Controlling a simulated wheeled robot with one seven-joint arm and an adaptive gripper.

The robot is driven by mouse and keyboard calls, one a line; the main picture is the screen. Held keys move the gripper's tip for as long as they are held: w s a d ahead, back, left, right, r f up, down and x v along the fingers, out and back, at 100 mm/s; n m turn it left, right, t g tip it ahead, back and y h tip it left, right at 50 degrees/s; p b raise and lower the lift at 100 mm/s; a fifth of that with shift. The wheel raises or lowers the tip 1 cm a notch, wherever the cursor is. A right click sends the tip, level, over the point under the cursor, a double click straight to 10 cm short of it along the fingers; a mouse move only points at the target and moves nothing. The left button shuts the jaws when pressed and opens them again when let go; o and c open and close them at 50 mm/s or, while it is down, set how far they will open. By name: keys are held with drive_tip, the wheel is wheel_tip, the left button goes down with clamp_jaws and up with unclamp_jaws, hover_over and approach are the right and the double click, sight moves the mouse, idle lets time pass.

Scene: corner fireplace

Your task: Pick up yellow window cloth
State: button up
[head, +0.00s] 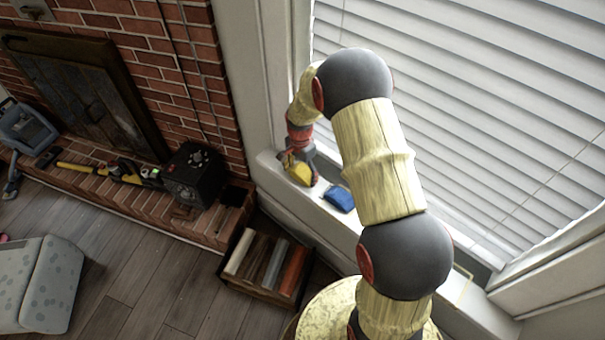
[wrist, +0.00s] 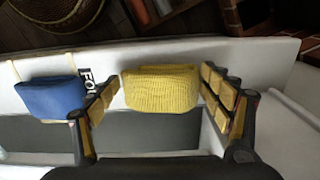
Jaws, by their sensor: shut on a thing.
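The yellow window cloth (wrist: 162,90) is a folded, ribbed bundle between my gripper's two fingers (wrist: 157,84) in the wrist view. My gripper is shut on it, one finger at each side. In the head view the gripper (head: 299,163) is at the far left part of the white window sill, with the yellow cloth (head: 300,173) at its fingers. Whether the cloth touches the sill is hard to tell.
A blue folded cloth (head: 339,198) lies on the sill (head: 285,192) close by; it also shows left of the fingers in the wrist view (wrist: 50,97). White blinds (head: 480,110) stand behind. A wooden crate (head: 265,266) with rolls sits on the floor below, beside the brick hearth.

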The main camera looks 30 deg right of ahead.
sight(301, 173)
drive_tip(key=shift+r+p, duration=0.35)
drive_tip(key=shift+r, duration=0.2)
wheel_tip(301, 173, up, 2)
drive_tip(key=shift+r+p, duration=0.15)
drive_tip(key=shift+p, duration=0.55)
drive_tip(key=s+a+r+p, duration=0.4)
drive_tip(key=s+a+r, duration=0.4)
drive_tip(key=s, duration=0.3)
drive_tip(key=shift+a+r+p, duration=0.3)
drive_tip(key=shift+r+p, duration=0.1)
drive_tip(key=shift+r, duration=0.4)
drive_tip(key=o, duration=0.5)
drive_tip(key=shift+c, duration=0.2)
drive_tip(key=c, duration=0.4)
